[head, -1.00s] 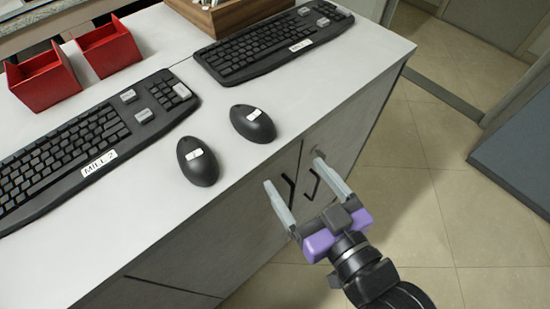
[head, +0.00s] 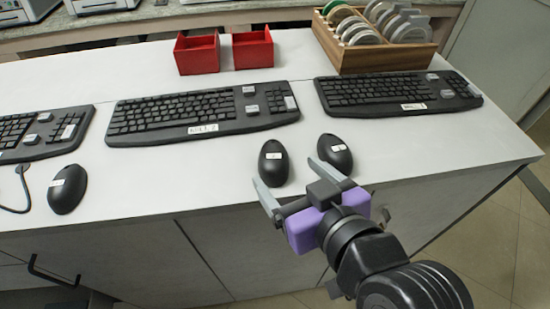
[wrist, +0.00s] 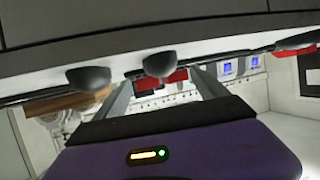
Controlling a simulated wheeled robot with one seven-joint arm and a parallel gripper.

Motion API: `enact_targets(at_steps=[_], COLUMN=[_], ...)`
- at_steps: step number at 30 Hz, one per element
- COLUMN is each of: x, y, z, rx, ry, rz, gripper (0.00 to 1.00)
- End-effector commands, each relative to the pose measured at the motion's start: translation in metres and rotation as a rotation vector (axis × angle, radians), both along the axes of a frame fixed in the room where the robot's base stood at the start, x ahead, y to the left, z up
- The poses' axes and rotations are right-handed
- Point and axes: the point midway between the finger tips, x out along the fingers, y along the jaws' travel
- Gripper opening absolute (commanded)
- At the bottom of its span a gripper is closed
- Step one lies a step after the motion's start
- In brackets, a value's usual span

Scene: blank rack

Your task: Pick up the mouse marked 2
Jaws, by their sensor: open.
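Three black mice with small white labels lie on the white counter. One is the left mouse (head: 67,189), one the middle mouse (head: 273,162), one the right mouse (head: 335,153). The label marks are too small to read surely. The middle mouse lies below a keyboard (head: 200,116) whose tag seems to read MILL 2. My gripper (head: 286,172) is open and empty at the counter's front edge, its fingers pointing toward the middle and right mice. In the upside-down wrist view the middle mouse (wrist: 160,64) shows between the fingers, and the right mouse (wrist: 88,77) outside them.
More keyboards stand at left (head: 38,132) and right (head: 395,94). Two red bins (head: 197,54) and a wooden rack (head: 395,57) of discs are behind. The counter (head: 180,180) is clear between the left and middle mice. Cabinet handles (head: 50,272) stick out in front.

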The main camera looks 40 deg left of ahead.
Motion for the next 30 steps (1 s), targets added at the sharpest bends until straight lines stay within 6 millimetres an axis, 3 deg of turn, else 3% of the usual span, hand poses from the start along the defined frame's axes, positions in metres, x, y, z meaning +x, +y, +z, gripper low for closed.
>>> enact_targets(at_steps=[12,22,30], x=[0.021,0.024,0.024], y=[0.043,0.048,0.048], z=[-0.018,-0.021,-0.021], rx=[0.000,0.001,0.001], ry=[0.000,-0.001,-0.001], rz=[-0.001,-0.003,-0.003], gripper=[0.83,0.83,0.30])
